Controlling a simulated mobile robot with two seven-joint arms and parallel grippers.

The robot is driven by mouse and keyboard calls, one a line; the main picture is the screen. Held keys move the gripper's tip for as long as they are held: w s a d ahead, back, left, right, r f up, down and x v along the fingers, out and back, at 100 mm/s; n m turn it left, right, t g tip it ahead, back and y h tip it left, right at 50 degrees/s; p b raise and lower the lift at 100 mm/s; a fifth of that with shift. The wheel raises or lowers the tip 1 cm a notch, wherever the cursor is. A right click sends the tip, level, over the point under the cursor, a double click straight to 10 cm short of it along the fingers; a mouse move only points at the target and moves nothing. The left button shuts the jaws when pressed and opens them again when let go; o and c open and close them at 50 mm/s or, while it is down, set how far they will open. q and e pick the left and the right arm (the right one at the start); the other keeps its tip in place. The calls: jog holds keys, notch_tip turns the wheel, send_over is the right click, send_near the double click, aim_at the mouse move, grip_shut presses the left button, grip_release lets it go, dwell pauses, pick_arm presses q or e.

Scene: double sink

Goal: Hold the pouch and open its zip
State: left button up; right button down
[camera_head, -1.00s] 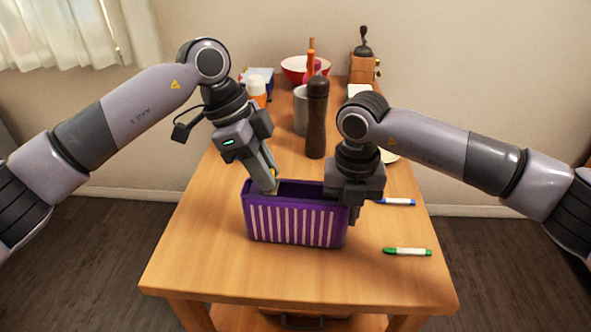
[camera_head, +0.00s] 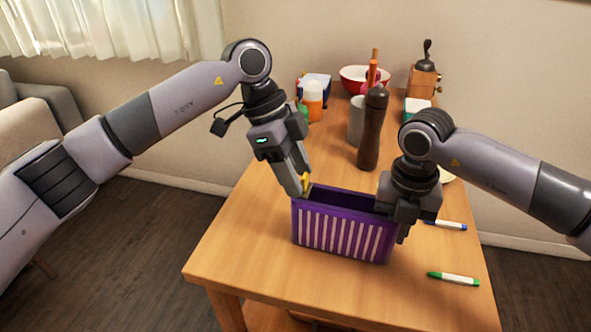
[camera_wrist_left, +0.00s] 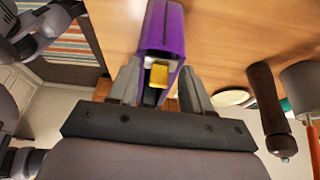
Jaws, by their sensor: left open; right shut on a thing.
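The purple pouch (camera_head: 345,232) with white stripes stands upright on the wooden table in the head view, its top open along most of its length. My left gripper (camera_head: 303,190) is at the pouch's left end, near its top edge. The yellow zip pull (camera_wrist_left: 159,76) shows between the open left fingers (camera_wrist_left: 158,90) in the left wrist view, at the end of the purple pouch (camera_wrist_left: 163,28). My right gripper (camera_head: 402,225) is shut on the pouch's right end; its fingertips are partly hidden.
A blue marker (camera_head: 446,225) and a green marker (camera_head: 453,279) lie on the table at right. A dark pepper mill (camera_head: 371,130), a grey cup (camera_head: 356,120), a red bowl (camera_head: 362,79) and a grinder (camera_head: 424,78) stand behind. The table's front left is clear.

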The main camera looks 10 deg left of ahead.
pick_arm(q)
jog(key=v, duration=1.2)
pick_arm(e)
jog(key=c, duration=1.2)
grip_release()
jog(key=shift+o, duration=0.2)
jog(key=shift+r, duration=0.15)
